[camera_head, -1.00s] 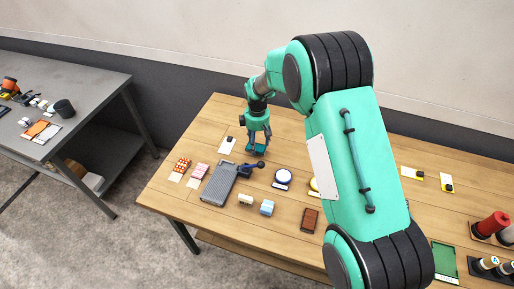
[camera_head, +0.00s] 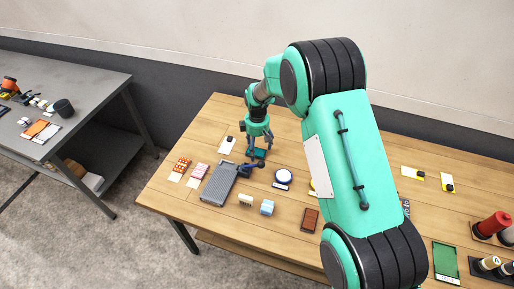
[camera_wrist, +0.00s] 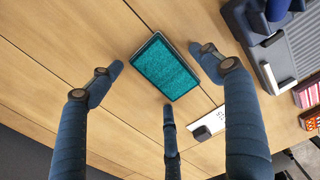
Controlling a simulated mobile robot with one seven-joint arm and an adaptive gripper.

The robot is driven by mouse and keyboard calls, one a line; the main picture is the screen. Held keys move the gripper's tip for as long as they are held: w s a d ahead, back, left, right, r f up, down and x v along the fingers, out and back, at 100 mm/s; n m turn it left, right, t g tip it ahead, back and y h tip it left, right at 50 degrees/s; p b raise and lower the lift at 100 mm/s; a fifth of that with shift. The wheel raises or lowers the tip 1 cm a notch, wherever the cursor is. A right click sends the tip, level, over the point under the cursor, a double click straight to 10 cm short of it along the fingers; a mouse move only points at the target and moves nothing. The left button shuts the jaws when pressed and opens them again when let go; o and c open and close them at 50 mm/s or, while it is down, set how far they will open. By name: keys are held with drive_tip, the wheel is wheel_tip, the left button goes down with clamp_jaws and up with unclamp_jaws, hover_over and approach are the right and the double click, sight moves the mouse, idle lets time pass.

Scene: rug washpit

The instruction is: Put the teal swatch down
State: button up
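In the head view the swatch (camera_head: 260,153) shows partly behind my fingers. My gripper (camera_head: 258,148) points down over it. In the wrist view my gripper (camera_wrist: 160,72) has its three fingers spread around the swatch, with gaps between fingertips and tile. It is open and holds nothing.
A grey washboard-like tray (camera_head: 218,184) with a dark blue clamp-like piece (camera_head: 245,171) lies close by. A white card (camera_head: 227,145) is left of the swatch, a round white-and-blue item (camera_head: 283,176) to its right. Bare wood lies behind the swatch.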

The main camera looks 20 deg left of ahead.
sight(257, 149)
drive_tip(key=shift+r, duration=0.15)
wheel_tip(257, 149, up, 12)
drive_tip(key=p, duration=0.1)
drive_tip(key=shift+p, duration=0.35)
idle(0.9)
